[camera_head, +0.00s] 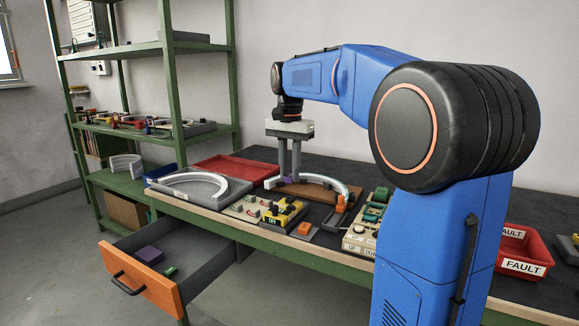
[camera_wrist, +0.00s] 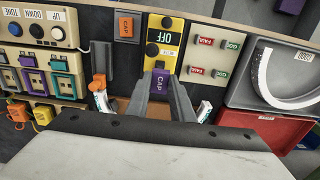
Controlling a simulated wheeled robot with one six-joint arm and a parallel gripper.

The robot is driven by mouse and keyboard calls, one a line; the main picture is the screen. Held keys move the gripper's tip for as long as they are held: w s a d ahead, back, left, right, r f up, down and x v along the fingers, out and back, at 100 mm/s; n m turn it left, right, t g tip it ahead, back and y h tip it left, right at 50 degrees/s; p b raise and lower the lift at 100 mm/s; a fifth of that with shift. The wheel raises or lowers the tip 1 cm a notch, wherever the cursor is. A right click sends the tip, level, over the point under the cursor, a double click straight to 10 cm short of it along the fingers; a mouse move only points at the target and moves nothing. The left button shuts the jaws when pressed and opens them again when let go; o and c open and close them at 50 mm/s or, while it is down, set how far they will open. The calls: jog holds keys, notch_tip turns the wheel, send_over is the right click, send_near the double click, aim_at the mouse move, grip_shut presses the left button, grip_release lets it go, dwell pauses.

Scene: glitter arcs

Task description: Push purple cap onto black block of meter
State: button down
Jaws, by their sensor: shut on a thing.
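My gripper (camera_head: 289,178) points down over the bench, shut on the purple cap (camera_wrist: 160,80), which is labelled CAP. The cap also shows as a small purple patch between the fingertips in the head view (camera_head: 287,181). The yellow meter (camera_head: 284,214) sits on the bench in front of the gripper. In the wrist view the meter (camera_wrist: 178,32) lies just beyond the fingertips, with a white OFF label and dark round parts. The cap appears apart from the meter.
A white arc (camera_head: 322,182) with an orange end piece lies behind the meter. A grey tray (camera_head: 236,188) with another arc and a red tray (camera_head: 252,177) stand left. An orange cap (camera_wrist: 126,27) is beside the meter. An open drawer (camera_head: 140,282) juts out at the front.

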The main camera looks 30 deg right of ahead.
aim_at(289, 198)
jog(key=shift+f, duration=2.6)
jog(key=shift+f, duration=0.55)
jog(key=c, duration=1.5)
grip_release()
jog(key=shift+o, duration=0.2)
jog(key=shift+r, duration=0.1)
jog(key=shift+r, duration=3.45)
